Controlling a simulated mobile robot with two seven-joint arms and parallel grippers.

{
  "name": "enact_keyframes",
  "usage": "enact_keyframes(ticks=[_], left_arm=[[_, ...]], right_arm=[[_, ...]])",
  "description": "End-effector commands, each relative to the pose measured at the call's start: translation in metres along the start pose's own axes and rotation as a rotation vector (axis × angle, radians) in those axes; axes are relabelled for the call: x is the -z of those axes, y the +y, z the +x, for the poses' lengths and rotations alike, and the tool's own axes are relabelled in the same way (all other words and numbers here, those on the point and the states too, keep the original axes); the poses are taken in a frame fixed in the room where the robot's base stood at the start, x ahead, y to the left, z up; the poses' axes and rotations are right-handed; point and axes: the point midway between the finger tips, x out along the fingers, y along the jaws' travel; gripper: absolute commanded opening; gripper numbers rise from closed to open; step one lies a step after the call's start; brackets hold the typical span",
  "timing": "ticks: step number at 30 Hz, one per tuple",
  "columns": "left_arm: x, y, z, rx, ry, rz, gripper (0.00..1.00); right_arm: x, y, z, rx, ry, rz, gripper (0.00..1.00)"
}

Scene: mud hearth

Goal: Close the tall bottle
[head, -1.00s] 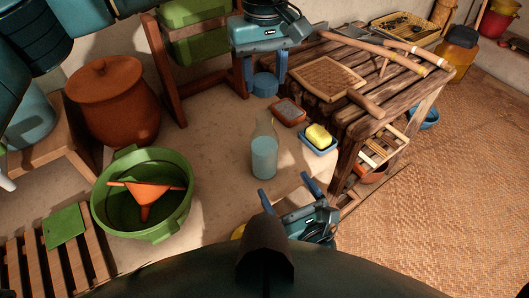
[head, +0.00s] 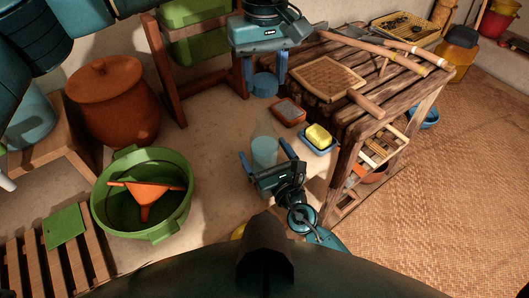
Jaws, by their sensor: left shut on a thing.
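The tall bottle (head: 265,150) is clear glass with pale blue liquid and stands upright on the floor-coloured surface in the middle of the head view. Its narrow neck is faint against the background. My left gripper (head: 265,78) is at the top centre, shut on a round blue cap (head: 264,86), which appears just above the bottle's mouth in the picture, apart from it. My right gripper (head: 267,158) reaches in from below, open, with one finger on each side of the bottle. Its body hides the bottle's lower part.
A green basin (head: 181,225) with an orange funnel (head: 147,198) is at left. A blue dish (head: 331,148) with a yellow block (head: 318,135) and a brown-red tray (head: 288,111) lie right of the bottle. A wooden table (head: 390,101) stands at right, a clay pot (head: 112,105) at upper left.

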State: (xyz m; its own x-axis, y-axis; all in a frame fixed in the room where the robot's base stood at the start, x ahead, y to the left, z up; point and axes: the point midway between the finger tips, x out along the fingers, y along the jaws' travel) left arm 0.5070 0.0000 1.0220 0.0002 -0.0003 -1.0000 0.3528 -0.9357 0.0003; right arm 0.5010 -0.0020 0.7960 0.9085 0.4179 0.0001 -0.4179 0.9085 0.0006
Motion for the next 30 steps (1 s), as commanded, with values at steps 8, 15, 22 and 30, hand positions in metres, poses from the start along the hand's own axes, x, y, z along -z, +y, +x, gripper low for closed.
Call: enact_keyframes(ticks=[8,15,22,30], left_arm=[[-0.0001,0.0001,0.0,0.0,0.0,0.0,0.24],[0.0,0.0001,0.0,0.0,0.0,0.0,0.24],[0.0,0.0,0.0,0.0,0.0,0.0,0.24],[-0.0001,0.0,0.0014,0.0,0.0,0.0,0.24]], right_arm=[[0.0,-0.0001,-0.0004,0.0,0.0,0.0,0.74],[0.0001,-0.0001,-0.0006,0.0,0.0,0.0,0.54],[0.0001,-0.0001,-0.0006,0.0,0.0,-0.001,0.35],[0.0003,-0.0002,-0.0007,0.0,0.0,-0.001,0.21]])
